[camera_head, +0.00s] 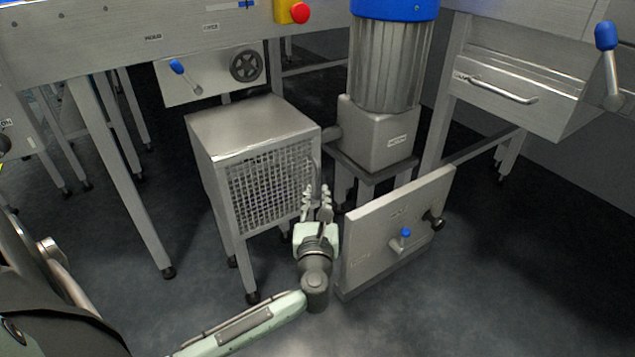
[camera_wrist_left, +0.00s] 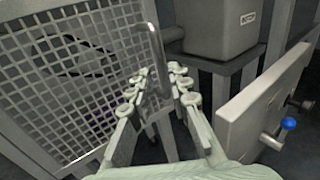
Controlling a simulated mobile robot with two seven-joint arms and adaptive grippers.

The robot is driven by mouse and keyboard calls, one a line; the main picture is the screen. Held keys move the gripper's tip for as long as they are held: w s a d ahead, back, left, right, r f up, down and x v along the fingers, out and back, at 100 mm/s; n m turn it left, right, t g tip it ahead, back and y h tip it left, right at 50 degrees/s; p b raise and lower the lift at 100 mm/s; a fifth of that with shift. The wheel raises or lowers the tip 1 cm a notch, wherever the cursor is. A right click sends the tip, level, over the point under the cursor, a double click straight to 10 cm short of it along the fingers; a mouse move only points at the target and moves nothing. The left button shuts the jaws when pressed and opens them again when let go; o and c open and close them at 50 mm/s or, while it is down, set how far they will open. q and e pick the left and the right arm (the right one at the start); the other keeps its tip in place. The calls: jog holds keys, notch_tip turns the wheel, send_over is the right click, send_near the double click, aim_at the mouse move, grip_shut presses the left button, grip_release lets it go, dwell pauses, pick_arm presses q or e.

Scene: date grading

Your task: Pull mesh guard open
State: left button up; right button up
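The mesh guard (camera_head: 270,187) is a framed metal grid on the front of a grey box-shaped housing (camera_head: 250,128). It looks shut, flush with the housing. In the left wrist view the mesh guard (camera_wrist_left: 75,75) fills the left side. Its upright bar handle (camera_wrist_left: 150,45) stands at the guard's right edge. My left gripper (camera_head: 317,192) is at that right edge. In the left wrist view my left gripper (camera_wrist_left: 158,80) has its fingers apart, one on each side of the handle. Contact with the handle cannot be told. My right gripper is not in view.
A low upright panel (camera_head: 385,240) with a blue-tipped lever (camera_head: 405,233) and a black knob stands close to the right of my left gripper. Behind is a ribbed motor (camera_head: 385,65) on a stand. The floor in front of the guard is mostly clear.

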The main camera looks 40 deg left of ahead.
aim_at(317, 183)
pick_arm(q)
jog(key=x, duration=0.5)
jog(key=shift+w+a+b, duration=0.15)
jog(key=shift+w+b, duration=0.1)
jog(key=shift+b, duration=0.15)
grip_shut()
